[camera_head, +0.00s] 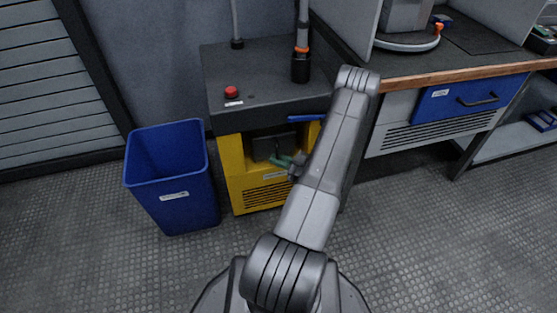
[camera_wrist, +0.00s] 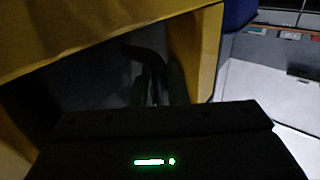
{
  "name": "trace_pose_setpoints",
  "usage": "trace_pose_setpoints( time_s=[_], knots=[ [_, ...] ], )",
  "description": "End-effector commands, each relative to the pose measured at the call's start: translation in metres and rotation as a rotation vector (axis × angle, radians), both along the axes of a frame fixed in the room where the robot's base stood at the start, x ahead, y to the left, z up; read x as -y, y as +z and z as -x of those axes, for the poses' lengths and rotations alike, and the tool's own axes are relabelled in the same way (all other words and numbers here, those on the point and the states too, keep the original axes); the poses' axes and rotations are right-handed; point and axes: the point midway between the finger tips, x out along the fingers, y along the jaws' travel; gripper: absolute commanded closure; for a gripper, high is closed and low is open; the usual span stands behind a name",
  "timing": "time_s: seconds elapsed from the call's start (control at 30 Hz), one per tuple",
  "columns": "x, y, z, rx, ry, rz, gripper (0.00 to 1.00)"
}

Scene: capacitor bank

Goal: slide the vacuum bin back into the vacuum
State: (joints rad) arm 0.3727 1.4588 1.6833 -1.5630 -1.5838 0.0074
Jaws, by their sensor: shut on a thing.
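The vacuum (camera_head: 235,175) is a yellow cabinet with a dark top, with an opening in its front. A dark box, apparently the vacuum bin (camera_head: 264,149), shows in that opening; how deep it sits is hard to tell. My gripper (camera_head: 281,160), with greenish fingers, is at the opening, partly hidden by my arm. In the wrist view the yellow frame (camera_wrist: 110,38) surrounds a dark recess. There my gripper (camera_wrist: 160,80) is shut around a dark curved part, seemingly the bin's handle (camera_wrist: 145,55). Most of the bin is lost in shadow.
A blue open bin (camera_head: 175,195) stands on the floor left of the vacuum. A red button (camera_head: 231,92) and a hose fitting (camera_head: 300,68) are on the vacuum's top. A workbench with a blue drawer (camera_head: 470,98) is at right. The front floor is clear.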

Motion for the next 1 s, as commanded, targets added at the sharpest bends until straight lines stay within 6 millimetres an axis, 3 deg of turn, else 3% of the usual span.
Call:
trace_pose_setpoints(
  time_s=[0.07, 0.1, 0.23, 0.67, 1.0],
  knots=[
    [0.000, 0.001, 0.000, 0.001, 0.000, -0.001, 1.00],
    [0.000, 0.001, 0.000, 0.001, 0.000, -0.001, 0.85],
    [0.000, 0.000, 0.000, 0.001, 0.000, -0.001, 0.62],
    [0.010, 0.001, 0.003, -0.001, -0.003, 0.000, 0.62],
    [0.064, 0.001, 0.024, 0.001, -0.006, 0.000, 0.62]
  ],
)
